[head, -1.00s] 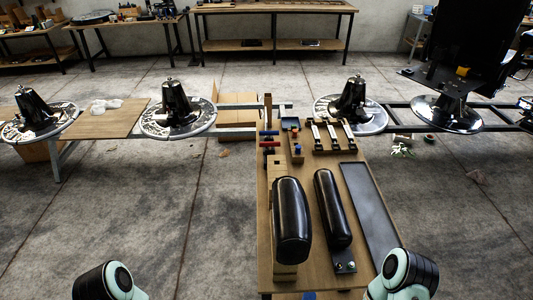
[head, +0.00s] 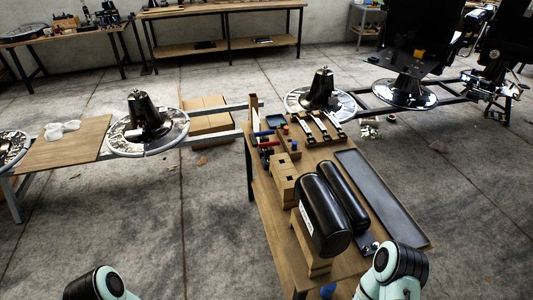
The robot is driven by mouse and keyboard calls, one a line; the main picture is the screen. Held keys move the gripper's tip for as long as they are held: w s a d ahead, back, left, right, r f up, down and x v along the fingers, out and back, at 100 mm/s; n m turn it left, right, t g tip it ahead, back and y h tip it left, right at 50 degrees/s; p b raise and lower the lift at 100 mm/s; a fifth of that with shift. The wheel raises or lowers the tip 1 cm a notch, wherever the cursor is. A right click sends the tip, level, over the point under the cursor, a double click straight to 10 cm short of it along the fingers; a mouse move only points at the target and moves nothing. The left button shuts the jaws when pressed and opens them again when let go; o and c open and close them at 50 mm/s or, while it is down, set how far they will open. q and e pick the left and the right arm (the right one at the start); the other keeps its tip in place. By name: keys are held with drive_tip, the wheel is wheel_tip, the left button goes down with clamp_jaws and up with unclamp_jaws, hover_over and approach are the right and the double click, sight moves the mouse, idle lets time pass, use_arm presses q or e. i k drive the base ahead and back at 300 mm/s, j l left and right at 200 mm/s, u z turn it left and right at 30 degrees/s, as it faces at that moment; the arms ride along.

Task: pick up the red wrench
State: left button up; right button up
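A small red tool (head: 269,144), which may be the red wrench, lies at the far left part of the wooden worktable (head: 270,225). It is too small for me to make out its shape. A blue tool (head: 264,133) lies just beyond it. Parts of my two arms show at the bottom left and bottom right. Neither of my grippers is in view.
Two black padded cushions (head: 322,215) lie on the table, with a dark tray (head: 382,197) to their right. Several silver-and-black tools (head: 320,127) stand in a rack behind. Floor left of the table is clear.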

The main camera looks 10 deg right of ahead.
sight(269, 151)
drive_tip(key=i+j+z, duration=0.2)
drive_tip(key=j, duration=0.3)
drive_tip(key=j+z, duration=0.2)
drive_tip(key=j, duration=0.3)
drive_tip(key=i+j+z, duration=0.15)
drive_tip(key=j, duration=0.15)
drive_tip(key=i+j+z, duration=0.1)
drive_tip(key=j, duration=0.25)
drive_tip(key=i+j+z, duration=0.15)
drive_tip(key=j, duration=0.2)
drive_tip(key=i+j+z, duration=0.2)
drive_tip(key=i+j, duration=0.15)
drive_tip(key=i+j+z, duration=0.25)
drive_tip(key=j, duration=0.3)
drive_tip(key=i, duration=0.05)
